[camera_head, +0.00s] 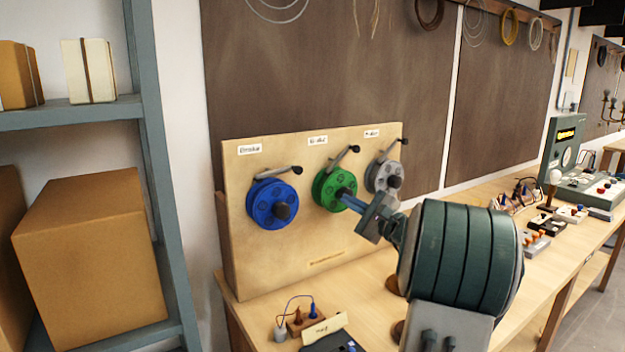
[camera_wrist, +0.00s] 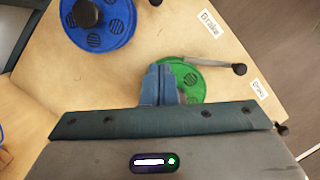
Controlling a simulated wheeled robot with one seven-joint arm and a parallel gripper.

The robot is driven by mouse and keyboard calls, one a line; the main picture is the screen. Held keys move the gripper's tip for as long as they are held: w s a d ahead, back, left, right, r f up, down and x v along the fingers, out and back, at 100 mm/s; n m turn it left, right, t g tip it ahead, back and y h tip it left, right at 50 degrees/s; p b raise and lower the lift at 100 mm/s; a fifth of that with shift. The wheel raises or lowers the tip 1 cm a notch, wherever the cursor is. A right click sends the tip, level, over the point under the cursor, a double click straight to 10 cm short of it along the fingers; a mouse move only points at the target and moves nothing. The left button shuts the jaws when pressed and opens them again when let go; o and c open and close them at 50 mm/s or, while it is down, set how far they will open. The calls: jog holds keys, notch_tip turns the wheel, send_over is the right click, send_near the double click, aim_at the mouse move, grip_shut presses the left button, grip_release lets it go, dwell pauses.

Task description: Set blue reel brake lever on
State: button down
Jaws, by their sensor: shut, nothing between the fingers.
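The blue reel (camera_head: 272,204) is mounted at the left of an upright wooden board (camera_head: 300,255). Its brake lever (camera_head: 281,171) lies above it, with a black knob at the lever's right end. My gripper (camera_head: 345,196) is shut and empty. Its blue fingertips are in front of the green reel (camera_head: 324,190), to the right of the blue one. The wrist view shows the fingers (camera_wrist: 157,84) over part of the green reel (camera_wrist: 181,77); contact cannot be told.
The green reel's lever (camera_head: 344,157) and the grey reel (camera_head: 384,176) with its lever (camera_head: 389,152) are close to my arm. A wooden block with plugs (camera_head: 305,318) stands on the bench below. A shelf with boxes (camera_head: 95,245) is at the left.

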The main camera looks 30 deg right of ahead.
dwell(0.3)
jog(key=w+a+r+p, duration=0.4)
jog(key=w+a, duration=0.1)
jog(key=w, duration=0.4)
jog(key=shift+w+a, duration=0.15)
jog(key=shift+w, duration=0.15)
jog(key=shift+r+n+b, duration=0.7)
jog(key=shift+n+b, duration=0.5)
jog(key=shift+b, duration=0.1)
jog(key=shift+a+r+n+g+y+b, duration=0.2)
jog(key=shift+r+n+g+b, duration=0.25)
jog(key=shift+r+n+b, duration=0.75)
jog(key=shift+a+r+n+g+y+b, duration=0.15)
jog(key=shift+r+n+g+b, duration=0.45)
jog(key=shift+n+b, duration=0.95)
jog(key=shift+a+r, duration=0.1)
jog(key=shift+r, duration=0.1)
